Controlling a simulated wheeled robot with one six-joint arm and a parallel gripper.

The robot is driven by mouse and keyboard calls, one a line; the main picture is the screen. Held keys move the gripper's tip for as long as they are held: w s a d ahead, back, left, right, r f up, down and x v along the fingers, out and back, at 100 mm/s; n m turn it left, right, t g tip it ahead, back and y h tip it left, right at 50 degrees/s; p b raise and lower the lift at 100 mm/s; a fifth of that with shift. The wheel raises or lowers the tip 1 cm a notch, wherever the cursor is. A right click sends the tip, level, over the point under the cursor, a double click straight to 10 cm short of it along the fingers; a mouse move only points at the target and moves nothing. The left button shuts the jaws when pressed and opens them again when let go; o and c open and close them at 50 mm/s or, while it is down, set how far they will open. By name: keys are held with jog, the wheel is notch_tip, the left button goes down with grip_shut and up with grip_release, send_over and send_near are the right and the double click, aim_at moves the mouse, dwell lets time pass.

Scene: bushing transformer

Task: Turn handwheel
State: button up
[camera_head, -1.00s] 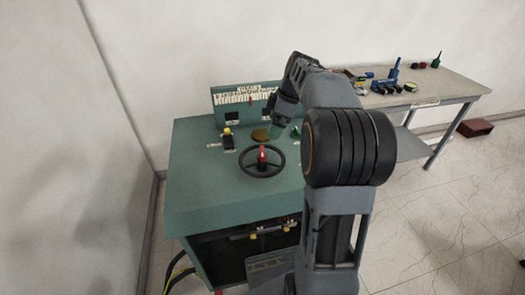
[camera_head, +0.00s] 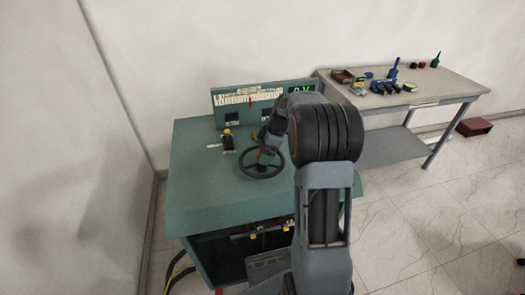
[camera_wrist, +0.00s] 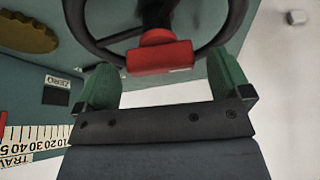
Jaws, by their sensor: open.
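The handwheel (camera_head: 262,177) lies flat on the green console top, a black ring with spokes. In the wrist view its dark rim (camera_wrist: 236,20) fills the top. A red piece (camera_wrist: 160,56) at its centre shows between and just beyond my two green fingertips. My gripper (camera_head: 266,158) is over the wheel's middle, tilted down from the upper right. In the wrist view my gripper (camera_wrist: 165,82) is open, one finger on each side of the red piece with gaps. Whether either finger touches the wheel is unclear. In the head view my gripper mostly hides the red piece.
The green console (camera_head: 205,200) has an upright scale panel (camera_head: 250,97) at its back and a small yellow-topped switch (camera_head: 227,137) left of the wheel. In the wrist view a yellow-brown knob (camera_wrist: 28,33) is at upper left. A workbench (camera_head: 435,88) with tools stands right.

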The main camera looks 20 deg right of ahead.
jog(key=shift+w+a+f, duration=0.1)
jog(key=shift+a+f, duration=0.1)
jog(key=shift+f, duration=0.3)
jog(key=shift+c, duration=0.2)
jog(key=c, duration=1.2)
jog(key=shift+c, duration=0.2)
